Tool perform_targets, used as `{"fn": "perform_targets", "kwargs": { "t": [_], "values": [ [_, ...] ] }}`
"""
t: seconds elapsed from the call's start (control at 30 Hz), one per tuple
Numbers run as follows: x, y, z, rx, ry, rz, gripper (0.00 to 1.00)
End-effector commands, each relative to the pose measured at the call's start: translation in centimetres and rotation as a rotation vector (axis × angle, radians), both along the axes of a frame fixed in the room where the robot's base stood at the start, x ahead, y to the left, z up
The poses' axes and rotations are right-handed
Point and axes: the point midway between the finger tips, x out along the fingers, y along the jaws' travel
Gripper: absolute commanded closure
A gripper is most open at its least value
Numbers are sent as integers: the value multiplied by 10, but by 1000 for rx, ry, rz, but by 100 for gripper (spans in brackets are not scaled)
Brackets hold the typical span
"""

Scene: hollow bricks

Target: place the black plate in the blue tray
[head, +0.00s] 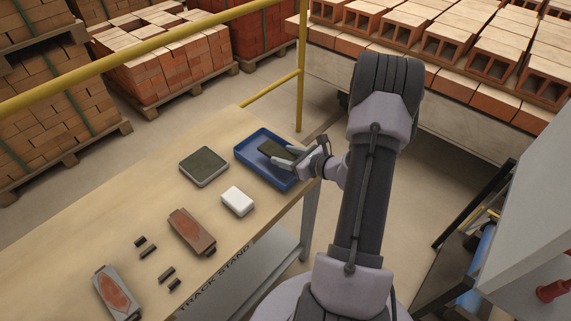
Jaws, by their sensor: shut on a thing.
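The blue tray (245,157) lies at the far right end of the wooden table. The black plate (272,148) is a dark rectangle within the tray's outline. My gripper (284,157) reaches in from the right and is shut on the black plate's near right part. The fingers hide part of the plate. I cannot tell whether the plate touches the tray floor or is held a little above it.
A grey block with a dark top (204,166), a white block (238,201), a reddish-brown tool (192,231), another red-topped tool (117,293) and several small dark pieces (167,274) lie on the table (100,235). A yellow rail (150,52) runs behind.

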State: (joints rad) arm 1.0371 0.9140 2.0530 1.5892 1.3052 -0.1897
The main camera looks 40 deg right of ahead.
Motion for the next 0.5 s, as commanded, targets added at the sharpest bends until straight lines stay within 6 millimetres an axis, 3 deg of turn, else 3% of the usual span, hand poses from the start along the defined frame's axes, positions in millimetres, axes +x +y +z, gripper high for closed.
{"fn": "perform_targets", "kwargs": {
  "t": [0.17,0.5],
  "values": [
    [0,0,-32,1,-1,0,100],
    [0,0,-33,-1,-1,0,100]
  ]
}}
